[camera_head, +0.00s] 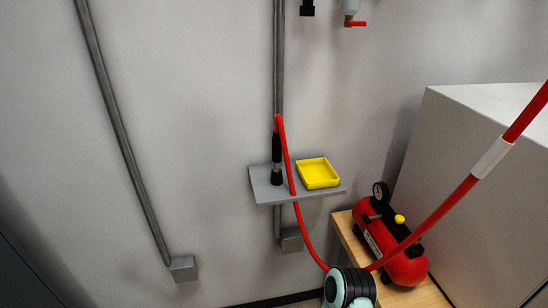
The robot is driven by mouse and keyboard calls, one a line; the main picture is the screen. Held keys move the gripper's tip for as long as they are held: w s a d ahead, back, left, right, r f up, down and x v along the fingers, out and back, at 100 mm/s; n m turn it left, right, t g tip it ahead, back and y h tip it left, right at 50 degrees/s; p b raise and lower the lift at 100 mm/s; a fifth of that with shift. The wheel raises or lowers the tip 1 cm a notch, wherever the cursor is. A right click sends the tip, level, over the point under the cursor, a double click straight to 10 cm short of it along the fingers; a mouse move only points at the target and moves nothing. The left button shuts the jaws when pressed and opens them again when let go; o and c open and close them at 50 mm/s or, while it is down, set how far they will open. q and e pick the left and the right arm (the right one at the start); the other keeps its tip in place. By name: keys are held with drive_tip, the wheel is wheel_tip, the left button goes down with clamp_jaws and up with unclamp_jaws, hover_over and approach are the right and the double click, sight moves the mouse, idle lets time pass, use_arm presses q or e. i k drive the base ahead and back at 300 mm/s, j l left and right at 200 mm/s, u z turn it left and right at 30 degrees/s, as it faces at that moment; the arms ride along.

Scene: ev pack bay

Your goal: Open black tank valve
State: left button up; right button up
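A red compressor tank (405,268) lies on a wooden bench at the lower right. It has a round pressure gauge (381,194) at its far end and a yellow knob (399,218) on top. Small dark fittings show beside the gauge, but they are too small to tell which is the black valve or how it is set. Neither of my grippers is in view.
A grey wall shelf (263,192) holds a black tool (276,160) with a red hose and a yellow tray (318,172). A black ribbed round object (355,287) sits at the bottom edge.

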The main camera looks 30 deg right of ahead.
sight(368, 219)
drive_tip(key=z, duration=1.7)
drive_tip(key=i+j, duration=0.1)
drive_tip(key=j, duration=0.35)
